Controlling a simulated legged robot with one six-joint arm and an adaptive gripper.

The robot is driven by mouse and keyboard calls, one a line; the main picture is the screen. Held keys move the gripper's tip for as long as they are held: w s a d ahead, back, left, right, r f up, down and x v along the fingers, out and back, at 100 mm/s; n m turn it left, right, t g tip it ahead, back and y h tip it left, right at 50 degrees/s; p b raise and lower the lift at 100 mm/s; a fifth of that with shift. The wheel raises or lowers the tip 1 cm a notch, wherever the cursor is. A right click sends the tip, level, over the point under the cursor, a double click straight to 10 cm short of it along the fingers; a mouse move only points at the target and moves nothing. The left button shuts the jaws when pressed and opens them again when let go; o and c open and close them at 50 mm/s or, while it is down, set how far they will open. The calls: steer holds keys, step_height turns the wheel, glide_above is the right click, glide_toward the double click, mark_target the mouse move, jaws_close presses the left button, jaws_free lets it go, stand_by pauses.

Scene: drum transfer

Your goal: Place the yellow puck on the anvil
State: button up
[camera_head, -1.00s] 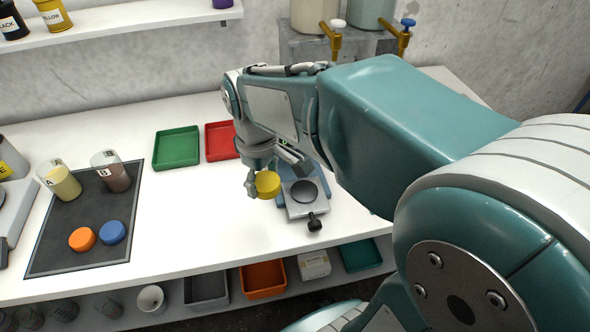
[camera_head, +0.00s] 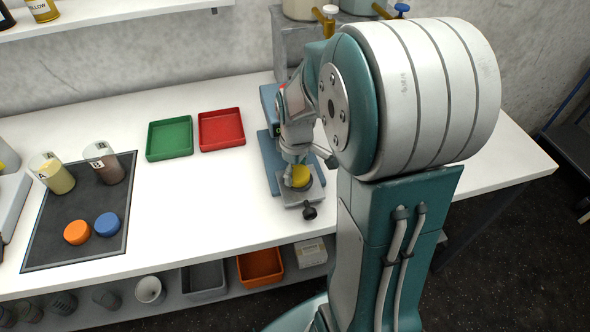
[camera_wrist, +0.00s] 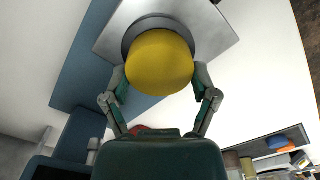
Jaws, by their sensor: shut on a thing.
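The yellow puck (camera_head: 301,177) is between the fingers of my gripper (camera_head: 297,172), over the base of the blue press. In the wrist view the yellow puck (camera_wrist: 160,62) is held on both sides by the fingertips of my gripper (camera_wrist: 160,80). Behind it shows the dark round anvil (camera_wrist: 131,35), on a grey plate (camera_wrist: 218,28). The anvil's rim shows around the far side of the puck; the rest is hidden. I cannot tell whether the puck touches the anvil. The press (camera_head: 270,160) is partly hidden by my arm.
A green tray (camera_head: 170,157) and a red tray (camera_head: 222,146) lie left of the press. A dark mat (camera_head: 60,250) holds an orange puck (camera_head: 77,232), a blue puck (camera_head: 107,224) and two jars. A black knob (camera_head: 310,212) sticks out in front. The table between is clear.

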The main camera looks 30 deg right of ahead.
mark_target(296, 172)
steer(key=shift+d+f, duration=0.1)
steer(key=shift+d, duration=0.2)
steer(key=o, duration=1)
steer(key=shift+a, duration=0.4)
steer(key=shift+d, duration=0.1)
steer(key=shift+d+r, duration=0.1)
steer(key=shift+r, duration=0.25)
step_height(296, 172, up, 12)
steer(key=s+a+r+m+t, duration=0.3)
steer(key=s+a+m+t, duration=0.2)
steer(key=s+a, duration=0.5)
steer(key=s, duration=0.3)
steer(key=shift+a+m+t, duration=0.3)
steer(key=shift+m, duration=0.1)
